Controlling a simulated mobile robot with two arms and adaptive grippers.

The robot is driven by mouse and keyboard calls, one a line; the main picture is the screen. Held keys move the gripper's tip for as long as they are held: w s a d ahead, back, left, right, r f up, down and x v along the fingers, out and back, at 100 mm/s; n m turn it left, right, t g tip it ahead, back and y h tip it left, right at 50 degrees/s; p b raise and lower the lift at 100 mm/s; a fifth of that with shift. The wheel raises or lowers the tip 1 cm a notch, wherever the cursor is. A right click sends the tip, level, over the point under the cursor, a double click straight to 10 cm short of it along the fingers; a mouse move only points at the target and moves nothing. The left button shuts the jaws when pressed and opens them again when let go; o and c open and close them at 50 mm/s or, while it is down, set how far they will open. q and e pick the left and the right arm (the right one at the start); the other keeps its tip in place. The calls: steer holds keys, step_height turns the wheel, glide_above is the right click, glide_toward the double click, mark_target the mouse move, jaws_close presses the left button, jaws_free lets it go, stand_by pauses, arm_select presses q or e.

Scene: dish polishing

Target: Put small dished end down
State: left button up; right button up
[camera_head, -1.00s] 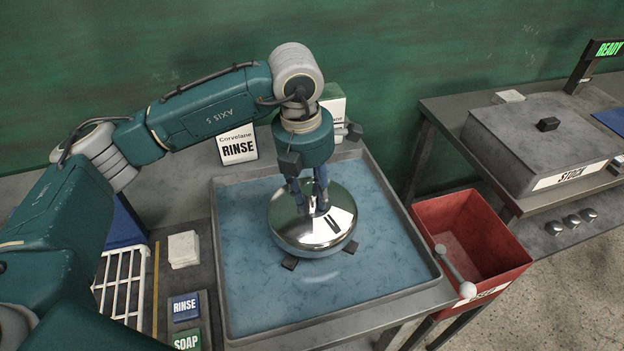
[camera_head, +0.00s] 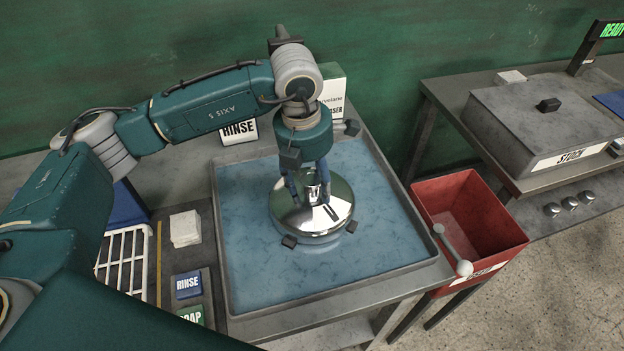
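The small dished end (camera_head: 335,212) is a shiny steel dome, bulging side up, over the blue-lined tray (camera_head: 262,283). Dark pads (camera_head: 289,241) show at its front rim; it sits on or just above them, and I cannot tell which. My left gripper (camera_head: 312,196) points straight down at its top. The fingers close around a small bright piece at the top centre, partly hidden by them. My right gripper is not in view.
A red bin (camera_head: 450,240) with a pale-knobbed rod stands right of the tray. A grey STOCK box (camera_head: 545,120) is on the right bench. RINSE (camera_head: 188,284) and SOAP blocks, white pads (camera_head: 185,228) and a white rack (camera_head: 125,260) lie left. A RINSE box (camera_head: 239,131) stands behind.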

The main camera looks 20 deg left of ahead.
arm_select(q)
steer(key=shift+r, duration=0.1)
steer(key=shift+r, duration=0.15)
steer(key=r, duration=0.3)
steer(key=r+b, duration=0.1)
steer(key=r, duration=0.3)
steer(key=s+r+b, duration=0.1)
steer(key=r, duration=0.2)
steer(key=shift+a+r, duration=0.3)
steer(key=shift+a, duration=0.05)
steer(key=shift+r, duration=0.55)
